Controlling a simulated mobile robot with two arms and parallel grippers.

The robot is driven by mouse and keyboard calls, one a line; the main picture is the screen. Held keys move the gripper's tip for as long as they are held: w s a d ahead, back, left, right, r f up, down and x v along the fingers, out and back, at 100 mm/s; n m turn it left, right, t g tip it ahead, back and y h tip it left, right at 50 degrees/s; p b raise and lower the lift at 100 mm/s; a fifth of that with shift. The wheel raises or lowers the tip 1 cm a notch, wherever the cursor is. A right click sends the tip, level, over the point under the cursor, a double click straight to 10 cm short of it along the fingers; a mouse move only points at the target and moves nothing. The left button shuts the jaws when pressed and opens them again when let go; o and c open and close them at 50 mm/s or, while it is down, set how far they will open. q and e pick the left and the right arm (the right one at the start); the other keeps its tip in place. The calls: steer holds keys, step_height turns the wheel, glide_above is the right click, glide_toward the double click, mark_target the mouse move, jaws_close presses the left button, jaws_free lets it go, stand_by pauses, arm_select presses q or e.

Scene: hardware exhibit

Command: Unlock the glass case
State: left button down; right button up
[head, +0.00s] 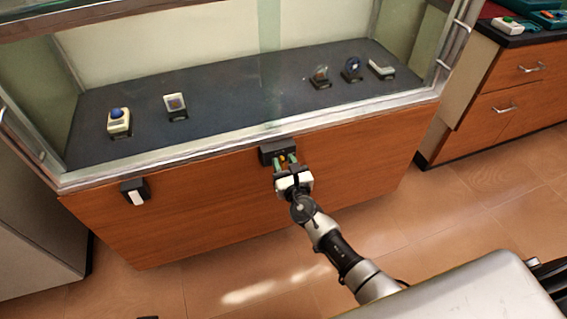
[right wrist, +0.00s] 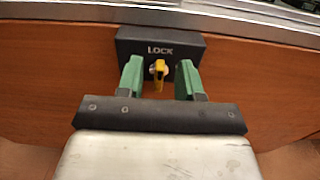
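The glass case (head: 270,131) stands on a wooden base, with a dark display floor behind its glass. A black lock box (head: 272,149) is fixed on the wood just under the glass; in the right wrist view the box (right wrist: 128,43) reads "LOCK". A yellow key or lever (right wrist: 158,76) points down from a silver keyhole at its middle. My right gripper (head: 286,162) is in front of the lock. In the right wrist view its two green fingers (right wrist: 160,80) are open, one on each side of the yellow piece, with gaps between. My left gripper is not in view.
A second black box with a white tab (head: 137,197) is on the wood at left. Several small exhibits, such as a blue-topped one (head: 118,121), stand inside the case. A drawer cabinet (head: 510,85) stands at right. Tiled floor (head: 210,285) is clear in front.

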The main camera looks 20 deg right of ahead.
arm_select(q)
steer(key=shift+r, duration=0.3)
arm_select(e)
steer(key=shift+w, duration=0.4)
steer(key=shift+c, duration=0.4)
jaws_close()
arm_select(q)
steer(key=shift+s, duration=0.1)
